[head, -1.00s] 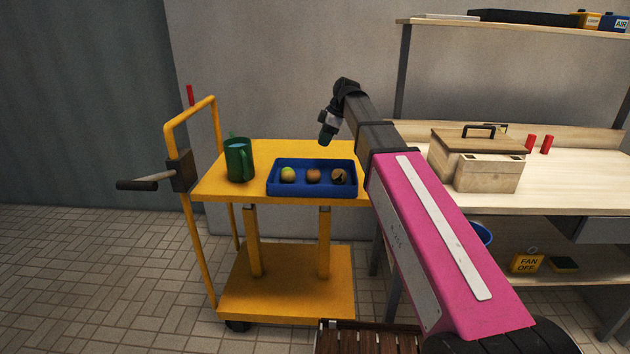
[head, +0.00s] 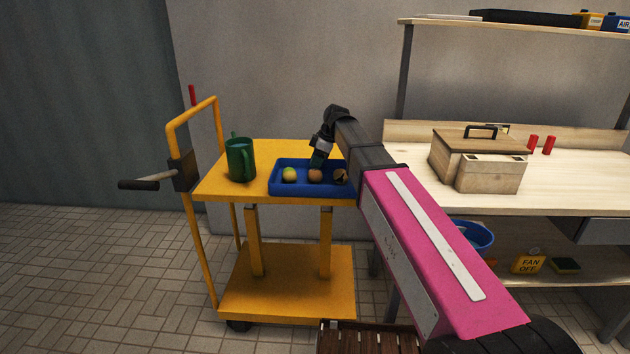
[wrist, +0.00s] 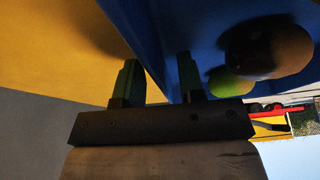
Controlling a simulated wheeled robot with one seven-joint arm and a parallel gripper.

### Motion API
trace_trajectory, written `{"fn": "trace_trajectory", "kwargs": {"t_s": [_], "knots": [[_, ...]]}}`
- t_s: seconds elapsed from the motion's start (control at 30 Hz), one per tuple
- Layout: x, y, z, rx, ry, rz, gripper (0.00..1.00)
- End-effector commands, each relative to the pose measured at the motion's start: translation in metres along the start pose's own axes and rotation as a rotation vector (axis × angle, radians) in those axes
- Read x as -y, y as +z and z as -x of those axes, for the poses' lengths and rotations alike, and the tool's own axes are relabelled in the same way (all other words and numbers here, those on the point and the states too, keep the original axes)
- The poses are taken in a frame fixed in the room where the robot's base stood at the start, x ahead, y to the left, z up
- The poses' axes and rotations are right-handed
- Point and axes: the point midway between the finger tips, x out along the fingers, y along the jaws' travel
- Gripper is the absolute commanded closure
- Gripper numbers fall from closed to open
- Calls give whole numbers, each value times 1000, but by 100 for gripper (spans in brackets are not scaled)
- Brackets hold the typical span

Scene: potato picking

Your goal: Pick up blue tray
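The blue tray (head: 308,190) lies on the top of the yellow cart (head: 225,190). It holds a yellow-green round item (head: 289,175), a brown one (head: 315,176) and a dark, patchy one (head: 340,177). My gripper (head: 318,162) points down at the tray's far side. In the wrist view my gripper (wrist: 158,60) is open. One finger shows over the yellow cart top and the other over the blue tray (wrist: 195,25), with the tray's edge between them. I cannot tell whether either finger touches the tray.
A green mug (head: 240,160) stands left of the tray on the cart. A workbench (head: 560,185) to the right carries a wooden box (head: 478,160) and red cylinders. A blue bucket (head: 477,237) sits below. The grey wall is behind the cart.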

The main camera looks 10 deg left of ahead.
Motion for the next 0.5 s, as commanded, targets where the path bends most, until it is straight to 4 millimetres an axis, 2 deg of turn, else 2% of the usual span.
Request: {"fn": "trace_trajectory", "kwargs": {"t_s": [0.03,0.07,0.1,0.17,0.5], "knots": [[0,0,0,0,0,0,64],[0,0,0,0,0,0,70],[0,0,0,0,0,0,83],[0,0,0,0,0,0,100],[0,0,1,-1,-1,0,100]]}}
